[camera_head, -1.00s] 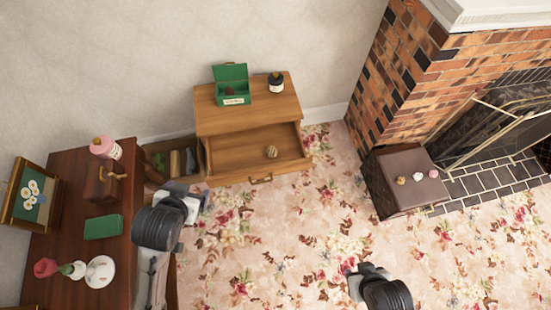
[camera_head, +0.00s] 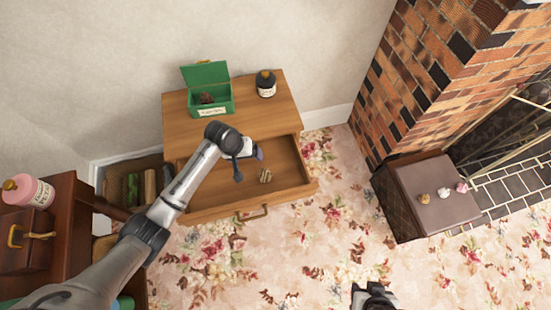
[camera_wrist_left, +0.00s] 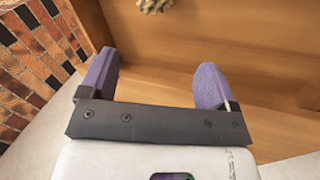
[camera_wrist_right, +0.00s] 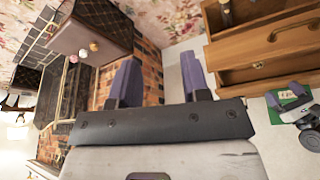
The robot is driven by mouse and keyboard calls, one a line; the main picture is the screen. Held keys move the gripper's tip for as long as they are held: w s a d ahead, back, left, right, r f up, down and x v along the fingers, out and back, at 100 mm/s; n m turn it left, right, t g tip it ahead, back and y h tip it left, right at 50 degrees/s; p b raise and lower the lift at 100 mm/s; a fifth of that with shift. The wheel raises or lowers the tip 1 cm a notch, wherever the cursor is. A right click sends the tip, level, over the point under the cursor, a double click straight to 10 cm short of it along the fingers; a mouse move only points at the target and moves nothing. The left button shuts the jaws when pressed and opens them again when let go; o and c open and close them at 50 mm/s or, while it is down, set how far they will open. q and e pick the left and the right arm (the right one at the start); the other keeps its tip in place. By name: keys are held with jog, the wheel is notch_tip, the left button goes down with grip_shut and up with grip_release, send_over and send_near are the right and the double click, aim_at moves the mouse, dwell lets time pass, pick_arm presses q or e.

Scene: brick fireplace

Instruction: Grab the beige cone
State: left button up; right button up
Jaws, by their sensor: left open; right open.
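The beige cone (camera_head: 265,176) lies in the open drawer (camera_head: 226,197) of the wooden cabinet. It looks lumpy, with darker bands. It also shows in the left wrist view (camera_wrist_left: 154,6), cut by the top edge, beyond and between the fingers. My left gripper (camera_head: 252,153) is over the drawer, just up and left of the cone in the head view. Its purple fingers (camera_wrist_left: 155,70) are spread and empty. My right gripper (camera_head: 373,293) is low over the floral carpet, away from the drawer. Its fingers (camera_wrist_right: 158,72) are apart and empty.
A green open box (camera_head: 207,92) and a dark bottle (camera_head: 265,84) stand on the cabinet top. A dark red desk with a pink bottle (camera_head: 28,191) is at left.

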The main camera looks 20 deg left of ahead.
aim_at(261, 172)
pick_arm(q)
jog(key=d+f+n+b, duration=0.1)
jog(key=f, duration=0.1)
jog(key=d+f+b, duration=0.1)
jog(key=f, duration=0.2)
jog(key=d+f+n+b, duration=0.1)
jog(key=f+b, duration=0.1)
jog(key=f, duration=0.1)
jog(key=shift+s+d+n, duration=0.2)
jog(key=shift+d+n, duration=0.1)
jog(key=shift+w+f, duration=0.15)
jog(key=b+x, duration=0.4)
jog(key=x, duration=0.1)
jog(key=shift+d+f, duration=0.1)
jog(key=shift+f, duration=0.05)
pick_arm(e)
notch_tip(261, 172, down, 9)
jog(key=s+d, duration=0.1)
jog(key=s, duration=0.1)
jog(key=shift+s+r, duration=0.2)
pick_arm(q)
jog(key=shift+c, duration=0.2)
pick_arm(e)
jog(key=shift+d, duration=0.15)
pick_arm(q)
jog(key=c, duration=1)
jog(key=shift+o, duration=0.2)
